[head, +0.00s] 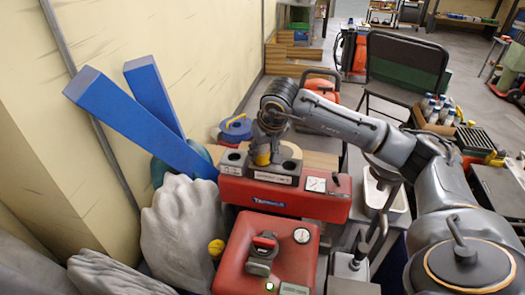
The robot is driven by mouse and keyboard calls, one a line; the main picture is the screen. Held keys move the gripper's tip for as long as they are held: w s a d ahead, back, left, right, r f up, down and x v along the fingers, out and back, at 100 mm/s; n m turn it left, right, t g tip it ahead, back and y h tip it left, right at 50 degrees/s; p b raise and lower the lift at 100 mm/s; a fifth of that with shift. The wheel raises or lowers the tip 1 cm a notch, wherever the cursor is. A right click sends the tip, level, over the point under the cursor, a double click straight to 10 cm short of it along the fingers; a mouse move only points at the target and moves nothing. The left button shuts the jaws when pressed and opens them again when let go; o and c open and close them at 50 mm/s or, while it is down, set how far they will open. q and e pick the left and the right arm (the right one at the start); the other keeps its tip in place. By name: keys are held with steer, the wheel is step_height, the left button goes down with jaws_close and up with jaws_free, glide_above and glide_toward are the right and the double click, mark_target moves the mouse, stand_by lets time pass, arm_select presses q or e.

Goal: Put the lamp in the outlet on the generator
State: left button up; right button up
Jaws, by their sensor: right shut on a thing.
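The generator (262,196) is a red box with a dark label on its front and a small white gauge. On its top is a grey outlet panel (284,178) with round dark sockets. My right gripper (264,148) points down over this panel, shut on a small yellow thing, which seems to be the lamp (262,158). The gripper hides most of the lamp. The lamp's lower end is at the panel between the sockets; I cannot tell whether it sits in one. My left gripper is not in view.
A red tank (236,262) with a black cap and gauge stands in front. Blue beams (140,125) lean at the left, above grey glove-like shapes (178,228). A white tray (378,192) is at the right. Bottles in a box (436,112) and a dark chair (405,60) stand behind.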

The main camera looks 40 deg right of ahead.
steer(key=o, duration=1.3)
steer(key=shift+c, duration=0.2)
steer(key=v, duration=1.2)
